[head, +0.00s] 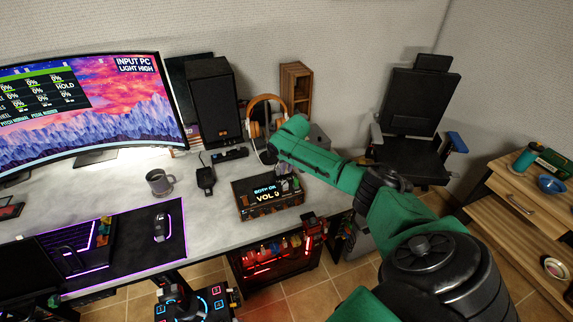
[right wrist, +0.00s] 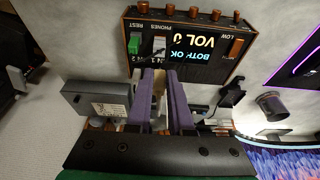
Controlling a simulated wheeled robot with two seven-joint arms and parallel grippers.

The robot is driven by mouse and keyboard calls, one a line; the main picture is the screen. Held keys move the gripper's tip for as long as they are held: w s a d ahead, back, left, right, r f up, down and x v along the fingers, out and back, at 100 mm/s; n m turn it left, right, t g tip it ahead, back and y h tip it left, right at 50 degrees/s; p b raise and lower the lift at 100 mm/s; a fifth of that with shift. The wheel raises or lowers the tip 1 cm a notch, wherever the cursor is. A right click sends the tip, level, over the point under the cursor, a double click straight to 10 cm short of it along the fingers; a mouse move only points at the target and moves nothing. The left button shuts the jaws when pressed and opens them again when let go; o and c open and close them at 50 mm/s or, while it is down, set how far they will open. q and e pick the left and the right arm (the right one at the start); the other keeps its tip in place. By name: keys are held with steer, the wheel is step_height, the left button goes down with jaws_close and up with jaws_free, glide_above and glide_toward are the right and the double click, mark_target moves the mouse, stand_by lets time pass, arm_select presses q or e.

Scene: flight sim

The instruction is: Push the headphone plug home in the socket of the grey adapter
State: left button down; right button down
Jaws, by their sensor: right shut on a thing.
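In the right wrist view my right gripper (right wrist: 164,72) has its two purple fingers shut on a small pale piece (right wrist: 158,84), which looks like the headphone plug; the fingers hide most of it. A small grey block (right wrist: 159,46), which looks like the grey adapter, sits just beyond the fingertips on the face of a wooden-sided box (right wrist: 207,14), by the label PHONES. I cannot tell how deep the plug sits in its socket. In the head view my green arm hides the right fingertips. My left gripper is not in view.
A green block (right wrist: 134,43) sits beside the grey one. Orange headphones (head: 266,106) hang on a stand behind my arm. A black speaker (head: 215,105), a mug (head: 159,182) and a small dark device (head: 205,178) stand to the left.

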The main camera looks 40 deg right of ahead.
steer(key=x, duration=0.1)
steer(key=b+x, duration=0.1)
steer(key=x, duration=0.1)
steer(key=shift+s+f, duration=0.3)
steer(key=shift+s, duration=0.05)
stand_by(0.5)
stand_by(0.3)
steer(key=shift+p, duration=0.3)
stand_by(0.4)
